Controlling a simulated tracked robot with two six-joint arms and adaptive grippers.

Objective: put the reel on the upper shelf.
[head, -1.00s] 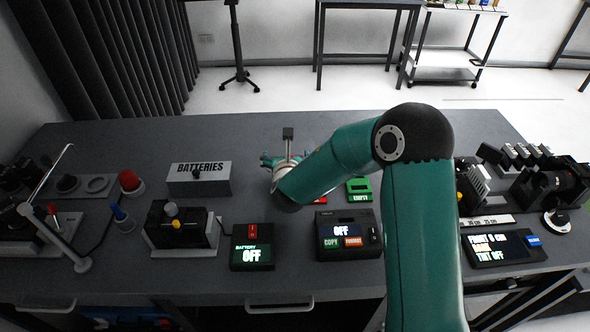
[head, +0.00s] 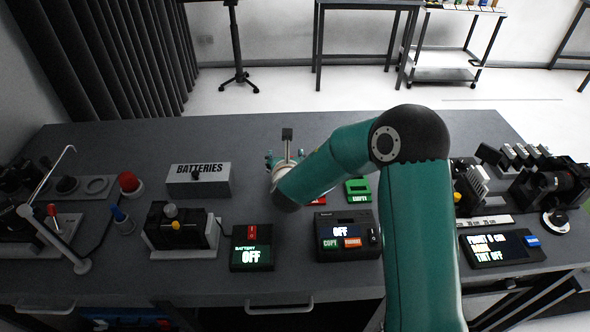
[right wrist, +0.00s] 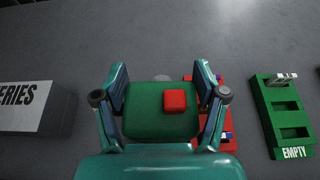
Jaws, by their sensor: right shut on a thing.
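My right gripper (right wrist: 160,98) is shut on a dark green block with a small red square on top (right wrist: 150,112), seen between its fingers in the right wrist view. In the head view the right gripper (head: 284,158) is over the middle of the bench, and its own arm hides most of what it holds. I cannot make out a reel in either view. I cannot tell which surface is the upper shelf; a wheeled cart (head: 440,73) with two levels stands at the back. My left gripper is not in view.
A BATTERIES box (head: 185,182) stands left of the gripper. A green EMPTY tray (right wrist: 262,115) and a red tray (right wrist: 225,140) lie to its right. A BATTERY OFF unit (head: 252,256) and a COPY unit (head: 345,248) are at the front. The bench behind is clear.

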